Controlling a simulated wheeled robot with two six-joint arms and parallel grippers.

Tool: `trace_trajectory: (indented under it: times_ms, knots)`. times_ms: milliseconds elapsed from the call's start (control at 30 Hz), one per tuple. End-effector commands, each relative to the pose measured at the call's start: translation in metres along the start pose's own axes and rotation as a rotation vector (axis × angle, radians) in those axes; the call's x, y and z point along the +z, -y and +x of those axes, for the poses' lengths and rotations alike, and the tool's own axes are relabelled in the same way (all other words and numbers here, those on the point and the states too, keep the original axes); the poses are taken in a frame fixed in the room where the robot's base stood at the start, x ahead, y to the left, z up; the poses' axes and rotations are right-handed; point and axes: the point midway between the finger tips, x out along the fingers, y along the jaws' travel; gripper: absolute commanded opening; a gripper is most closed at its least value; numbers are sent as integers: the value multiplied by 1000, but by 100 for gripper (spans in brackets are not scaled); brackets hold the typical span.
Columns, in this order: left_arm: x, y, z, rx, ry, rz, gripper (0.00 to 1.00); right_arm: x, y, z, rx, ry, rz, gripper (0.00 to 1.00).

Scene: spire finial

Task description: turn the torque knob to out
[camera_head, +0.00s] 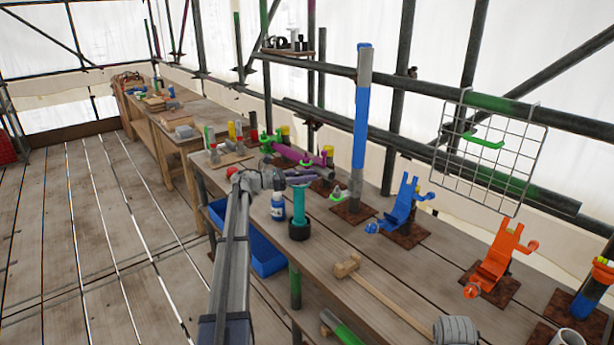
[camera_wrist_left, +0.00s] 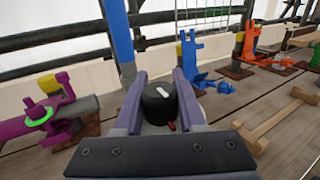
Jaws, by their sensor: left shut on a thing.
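The torque knob (camera_wrist_left: 157,104) is a round black cap with a white mark on its top, seen from above in the left wrist view. My left gripper (camera_wrist_left: 159,100) has one purple-grey finger on each side of the knob and is shut on it. A small red piece shows at the knob's near side. In the head view my left gripper (camera_head: 300,179) is at the top of an upright teal tool (camera_head: 300,210) with a dark round foot on the bench. The knob is hard to make out there. My right gripper is not in view.
A blue-labelled bottle (camera_head: 278,207) stands close left of the teal tool. A purple clamp assembly (camera_head: 300,155) is behind it, and a blue post (camera_head: 360,120) rises to the right. A wooden mallet (camera_head: 385,297) lies on the bench near blue and orange fixtures (camera_head: 495,262).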

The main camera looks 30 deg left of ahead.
Motion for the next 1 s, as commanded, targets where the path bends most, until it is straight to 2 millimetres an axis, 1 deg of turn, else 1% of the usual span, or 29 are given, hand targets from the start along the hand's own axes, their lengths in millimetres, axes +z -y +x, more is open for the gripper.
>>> trace_trajectory:
  times_ms: [233, 633, 667, 900, 933, 1000]
  knots:
    - [0, 1, 0, -42, 0, 0, 0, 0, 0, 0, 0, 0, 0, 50]
    - [0, 2, 0, -47, 0, 0, 0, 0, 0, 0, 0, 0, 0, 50]
    - [0, 2, 1, -47, 0, 0, 40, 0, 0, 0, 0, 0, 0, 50]
    - [0, 2, 0, -46, 0, 0, 67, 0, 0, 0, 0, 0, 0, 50]
    - [0, 2, 0, -46, 0, 0, 70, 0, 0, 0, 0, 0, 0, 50]
    - [0, 2, 0, -46, 0, 0, 70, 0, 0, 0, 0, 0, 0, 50]
